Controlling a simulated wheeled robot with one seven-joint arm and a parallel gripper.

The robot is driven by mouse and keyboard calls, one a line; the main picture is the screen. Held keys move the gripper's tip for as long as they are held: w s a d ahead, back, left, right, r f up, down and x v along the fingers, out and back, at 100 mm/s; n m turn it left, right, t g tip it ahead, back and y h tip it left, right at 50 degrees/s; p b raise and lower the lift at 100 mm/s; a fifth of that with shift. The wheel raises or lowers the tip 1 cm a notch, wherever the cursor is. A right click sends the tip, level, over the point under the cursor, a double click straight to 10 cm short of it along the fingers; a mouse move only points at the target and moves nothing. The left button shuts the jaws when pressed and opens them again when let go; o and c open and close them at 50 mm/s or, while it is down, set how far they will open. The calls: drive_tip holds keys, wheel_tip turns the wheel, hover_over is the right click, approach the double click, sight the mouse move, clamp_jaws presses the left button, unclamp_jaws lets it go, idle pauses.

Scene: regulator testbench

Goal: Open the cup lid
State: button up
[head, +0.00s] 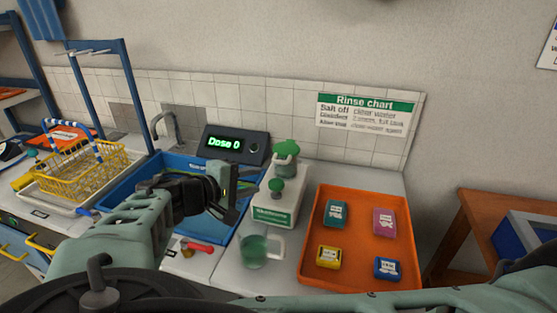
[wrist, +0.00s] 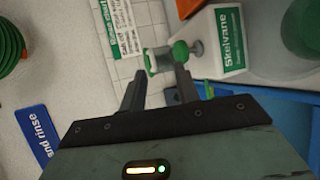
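A clear cup (head: 262,252) with a handle and green inside or on top stands on the counter, in front of the white dispenser box. I cannot tell whether the green is its lid. A clear round thing with green, probably the cup (wrist: 302,30), is cut off at the upper right of the wrist view.
The white box (head: 277,213) with green knobs stands behind the cup; its label shows in the wrist view (wrist: 232,53). An orange tray (head: 357,237) with several small packets lies right. A blue sink (head: 122,192), a "Dose 0" display (head: 235,145) and a red-handled item (head: 201,247) are nearby.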

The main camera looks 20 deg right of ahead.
sight(280, 163)
drive_tip(key=a+r+t, duration=0.1)
drive_tip(key=a+t, duration=0.1)
drive_tip(key=a, duration=0.2)
drive_tip(key=shift+n, duration=0.3)
drive_tip(key=p+x, duration=0.1)
drive_tip(key=x, duration=0.4)
drive_tip(key=p+x, duration=0.2)
drive_tip(key=x, duration=0.3)
drive_tip(key=p+x, duration=0.2)
drive_tip(key=x, duration=0.3)
drive_tip(key=shift+s+d+r, duration=0.15)
drive_tip(key=shift+s+d, duration=0.1)
drive_tip(key=shift+d, duration=0.2)
drive_tip(key=shift+x, duration=0.8)
drive_tip(key=shift+s, duration=0.1)
clamp_jaws()
